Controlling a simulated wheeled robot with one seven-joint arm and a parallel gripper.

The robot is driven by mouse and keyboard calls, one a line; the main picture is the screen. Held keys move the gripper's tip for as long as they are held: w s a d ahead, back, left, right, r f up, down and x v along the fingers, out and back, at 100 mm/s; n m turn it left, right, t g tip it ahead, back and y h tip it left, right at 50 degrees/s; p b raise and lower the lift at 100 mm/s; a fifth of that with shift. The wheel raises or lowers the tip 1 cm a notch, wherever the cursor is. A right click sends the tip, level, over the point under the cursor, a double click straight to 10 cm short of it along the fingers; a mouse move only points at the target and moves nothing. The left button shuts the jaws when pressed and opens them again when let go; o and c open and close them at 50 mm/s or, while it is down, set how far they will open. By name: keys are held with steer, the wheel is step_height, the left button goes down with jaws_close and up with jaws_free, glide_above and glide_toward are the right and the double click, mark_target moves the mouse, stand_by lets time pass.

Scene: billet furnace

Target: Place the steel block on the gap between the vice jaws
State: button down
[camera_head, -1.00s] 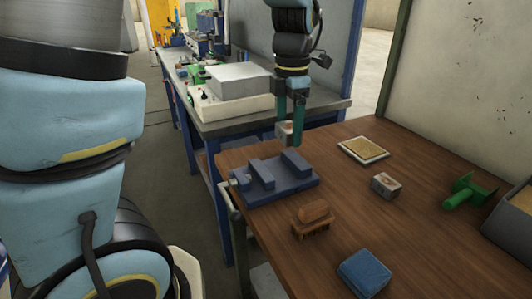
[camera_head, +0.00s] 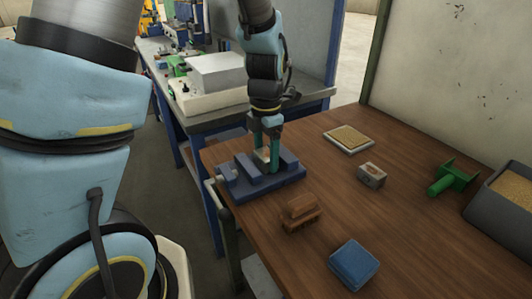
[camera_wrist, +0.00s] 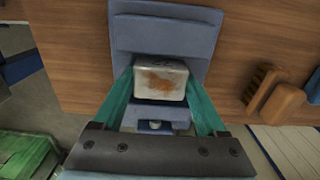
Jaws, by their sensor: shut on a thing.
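My gripper (camera_head: 267,158) is shut on the steel block (camera_wrist: 160,79), a grey block with a rusty orange patch on its upper face. In the head view the block (camera_head: 262,154) shows only in part between the green fingers. The blue vice (camera_head: 288,181) stands on the wooden table near its left edge. The gripper and block are over the gap between its two jaws. In the wrist view the vice (camera_wrist: 165,38) lies beneath the block, with jaw parts on both sides of it. Whether the block touches the vice cannot be told.
A wooden brush (camera_head: 301,212) and a blue block-like item (camera_head: 354,265) lie in front of the vice. Another metal block (camera_head: 371,174), a pale-framed pad (camera_head: 348,138), a green tool (camera_head: 452,178) and a grey bin (camera_head: 505,205) are to the right.

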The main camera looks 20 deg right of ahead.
mark_target(266, 154)
steer(key=shift+f, duration=0.1)
jaws_free()
stand_by(0.3)
step_height(266, 154, up, 12)
steer(key=a+f+m, duration=0.3)
steer(key=a+m, duration=0.7)
steer(key=a, duration=0.2)
steer(key=w+a+f+m+t, duration=0.1)
steer(key=a+f+m, duration=0.2)
steer(key=a+m, duration=0.8)
steer(key=shift+a+f+t+b, duration=0.3)
steer(key=shift+a+b, duration=0.1)
steer(key=shift+a, duration=0.75)
steer(key=shift+w, duration=0.15)
